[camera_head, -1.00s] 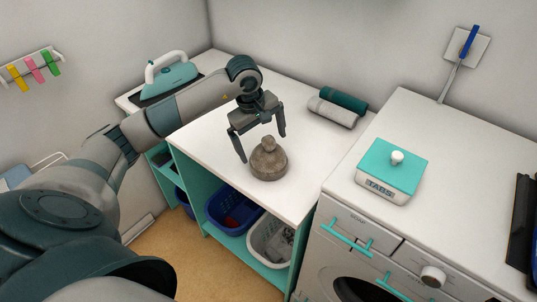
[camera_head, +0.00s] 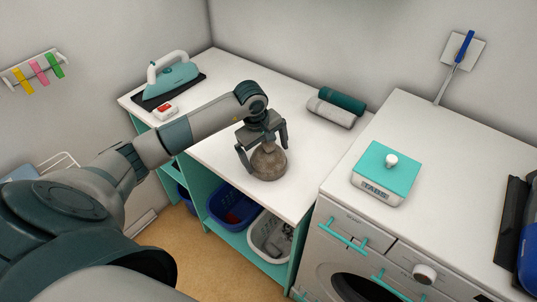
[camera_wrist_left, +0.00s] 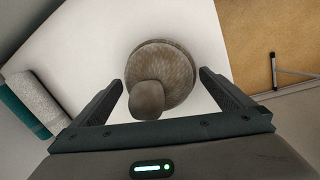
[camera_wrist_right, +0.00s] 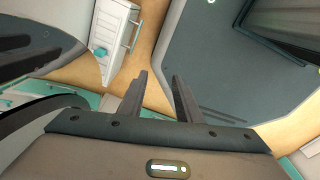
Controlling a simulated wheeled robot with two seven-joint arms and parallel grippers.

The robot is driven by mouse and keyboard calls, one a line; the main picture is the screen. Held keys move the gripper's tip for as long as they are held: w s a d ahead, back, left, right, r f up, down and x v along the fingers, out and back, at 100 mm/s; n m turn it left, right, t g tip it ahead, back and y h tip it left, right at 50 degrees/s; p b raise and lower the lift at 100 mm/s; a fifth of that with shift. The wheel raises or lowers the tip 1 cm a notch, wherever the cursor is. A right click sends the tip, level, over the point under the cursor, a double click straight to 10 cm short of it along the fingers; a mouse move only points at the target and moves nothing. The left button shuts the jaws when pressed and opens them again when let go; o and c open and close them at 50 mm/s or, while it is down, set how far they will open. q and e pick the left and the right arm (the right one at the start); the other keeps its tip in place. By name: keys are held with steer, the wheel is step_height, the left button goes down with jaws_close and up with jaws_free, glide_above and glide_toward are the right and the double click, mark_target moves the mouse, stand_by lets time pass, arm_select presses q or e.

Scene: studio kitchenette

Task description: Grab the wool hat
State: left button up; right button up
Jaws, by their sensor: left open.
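The wool hat (camera_head: 268,166) is grey-brown with a pompom and sits upright on the white counter, near its front edge. My left gripper (camera_head: 264,155) is above and around its upper part, one finger on each side, open. In the left wrist view the hat (camera_wrist_left: 172,70) shows from above, with its pompom (camera_wrist_left: 147,99) between the open fingers (camera_wrist_left: 160,80). I see a gap on both sides of the pompom. My right gripper (camera_wrist_right: 160,78) shows only in its own wrist view, fingers apart with nothing between them, away from the hat.
On the counter (camera_head: 225,150) stand an iron (camera_head: 172,80), a small red-and-white item (camera_head: 165,110) and rolled towels (camera_head: 332,112). Baskets (camera_head: 232,205) sit below the counter. Free counter surrounds the hat.

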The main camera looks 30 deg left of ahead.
mark_target(269, 147)
arm_select(q)
steer(key=shift+f, duration=0.25)
steer(key=c, duration=0.7)
steer(key=shift+r, duration=0.2)
steer(key=shift+c, duration=0.2)
steer(key=shift+w+r+b, duration=0.1)
steer(key=shift+r+b, duration=0.4)
steer(key=shift+b, duration=0.2)
steer(key=r+b, duration=0.1)
steer(key=d+r+b, duration=0.1)
steer(key=r, duration=0.1)
steer(key=shift+s+d, duration=0.1)
steer(key=shift+s, duration=0.1)
steer(key=s+d+r+b, duration=0.4)
steer(key=d+r, duration=0.2)
steer(key=d, duration=0.3)
steer(key=shift+d+r+b, duration=0.3)
steer(key=shift+d+r, duration=0.05)
steer(key=shift+d, duration=0.05)
